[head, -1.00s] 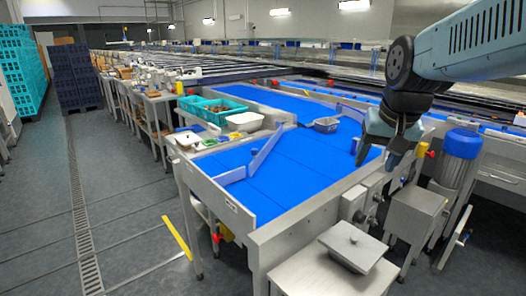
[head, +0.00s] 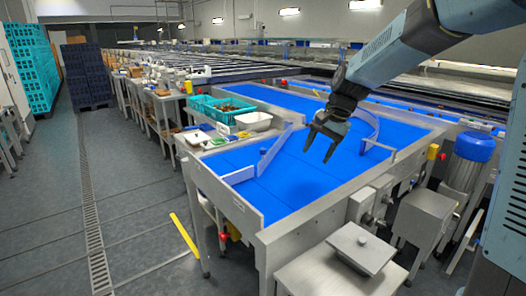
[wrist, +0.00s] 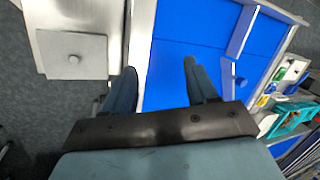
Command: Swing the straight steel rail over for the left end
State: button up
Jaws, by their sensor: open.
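A straight, grey-blue steel rail (head: 277,146) stands on the blue belt (head: 300,180) at the left side, slanting from near the left wall toward the back. A small blue knob (head: 263,152) is beside it. In the wrist view a straight pale rail (wrist: 241,32) crosses the belt at the upper right, with a round knob (wrist: 240,82) below it. My gripper (head: 318,156) is open and empty, above the belt to the right of the straight rail and apart from it. Its two fingers (wrist: 158,66) also show spread in the wrist view.
Teal crates (head: 208,105) and a white tub (head: 253,121) are beyond the belt's left side. A lidded metal box (head: 362,246) is at the near end. The near belt is clear.

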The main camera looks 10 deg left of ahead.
jog(key=w+a+f+m+g+y, duration=0.2)
jog(key=w+a+f+m+y, duration=0.1)
jog(key=w+a+f, duration=0.5)
jog(key=m+t+y, duration=0.1)
jog(key=m+y, duration=1)
send_near(263, 148)
jog(key=a, duration=1)
jog(key=shift+s+f, duration=0.2)
jog(key=shift+f, duration=0.15)
grip_shut()
